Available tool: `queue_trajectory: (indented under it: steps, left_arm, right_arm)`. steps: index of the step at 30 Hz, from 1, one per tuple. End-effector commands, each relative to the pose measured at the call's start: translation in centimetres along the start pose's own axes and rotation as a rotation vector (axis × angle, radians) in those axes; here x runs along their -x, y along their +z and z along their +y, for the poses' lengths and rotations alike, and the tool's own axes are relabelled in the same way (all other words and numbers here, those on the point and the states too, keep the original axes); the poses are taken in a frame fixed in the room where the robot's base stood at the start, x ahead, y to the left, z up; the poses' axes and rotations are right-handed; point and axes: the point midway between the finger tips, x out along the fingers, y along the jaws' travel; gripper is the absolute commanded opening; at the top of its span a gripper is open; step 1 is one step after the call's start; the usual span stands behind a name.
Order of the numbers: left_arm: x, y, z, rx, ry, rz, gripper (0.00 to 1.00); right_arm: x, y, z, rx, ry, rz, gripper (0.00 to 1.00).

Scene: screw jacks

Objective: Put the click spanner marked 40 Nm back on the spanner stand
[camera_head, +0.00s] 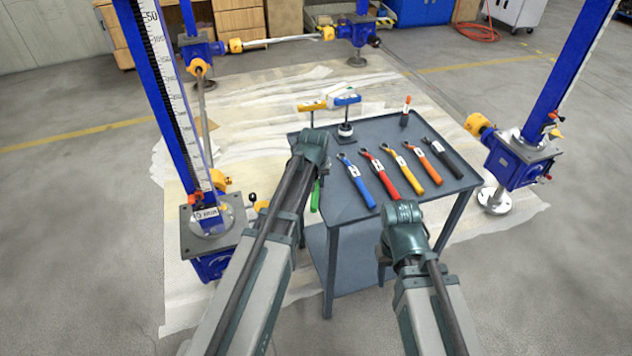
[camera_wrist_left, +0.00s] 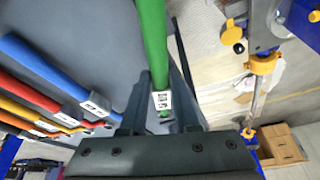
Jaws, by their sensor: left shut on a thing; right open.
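A green-handled spanner (camera_wrist_left: 153,45) with a white label is held between the fingers of my left gripper (camera_wrist_left: 160,108); the label is too small to read surely. In the head view its green handle (camera_head: 316,195) shows below my left wrist, at the left edge of the grey table (camera_head: 345,240). Blue (camera_head: 356,182), red (camera_head: 378,177), yellow (camera_head: 402,170), orange (camera_head: 423,163) and black (camera_head: 443,158) spanners lie in a row on the table, with white labels. My right gripper (camera_head: 404,240) is at the table's front edge, holding nothing visible; its fingertips are mostly hidden.
A small post with a round base (camera_head: 345,131) and a blue and white top stands at the table's back left. A yellow-handled tool (camera_head: 312,105) is beside it. An orange-tipped item (camera_head: 405,112) stands behind the row. Blue screw jacks (camera_head: 522,155) stand on both sides.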

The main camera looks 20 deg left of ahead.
Motion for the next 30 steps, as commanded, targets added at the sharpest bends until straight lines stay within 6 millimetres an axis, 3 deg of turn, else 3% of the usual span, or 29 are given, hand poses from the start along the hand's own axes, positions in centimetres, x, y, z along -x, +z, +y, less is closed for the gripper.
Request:
queue_trajectory:
  steps: [3, 4, 9, 22, 30]
  left_arm:
    - [-0.5, 0.1, 0.0, 0.000, 0.000, 0.000, 0.00]
    - [-0.4, 0.1, 0.0, 0.000, 0.000, -0.001, 0.33]
    - [-0.3, 0.2, -0.1, 0.000, -0.001, -0.002, 0.60]
    - [-0.1, 0.1, -0.2, 0.001, -0.004, -0.003, 0.60]
    - [2.1, -0.3, -0.1, 0.000, -0.001, -0.001, 0.60]
  right_arm:
    - [-0.5, 0.0, -0.1, 0.000, 0.000, 0.000, 0.50]
    - [-0.4, 0.0, 0.0, 0.000, 0.000, 0.000, 0.50]
    - [-0.3, 0.0, 0.0, 0.000, 0.000, 0.000, 0.50]
    - [-0.1, 0.0, 0.0, 0.000, 0.000, 0.000, 0.50]
    - [2.1, 0.1, 0.2, 0.000, 0.000, 0.000, 0.50]
